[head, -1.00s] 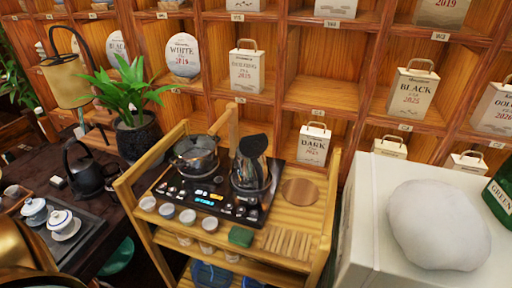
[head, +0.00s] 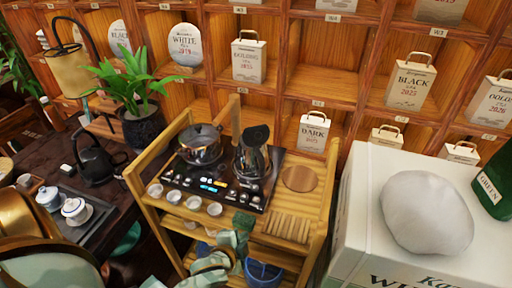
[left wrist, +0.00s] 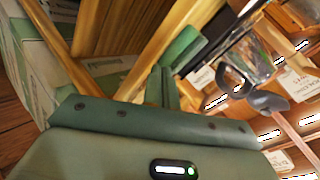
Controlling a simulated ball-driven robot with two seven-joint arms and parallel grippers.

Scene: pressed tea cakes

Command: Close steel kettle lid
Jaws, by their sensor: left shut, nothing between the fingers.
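The steel kettle (head: 250,165) stands on the right plate of the black cooktop (head: 215,180) on the wooden cart. Its dark lid (head: 258,136) appears tilted up at the top. The kettle body also shows at the upper right in the left wrist view (left wrist: 258,62). My left gripper (head: 230,240) is at the cart's front edge, below and in front of the kettle and apart from it. Its fingers (left wrist: 161,85) are shut and empty, close to a green block (left wrist: 182,48). My right gripper is not in view.
A lidded pot (head: 201,146) stands on the cooktop left of the kettle. Several small cups (head: 193,203) line its front. The green block (head: 243,220) and a slatted wooden rack (head: 288,227) lie on the front right of the cart. A large white box (head: 350,225) stands to the right.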

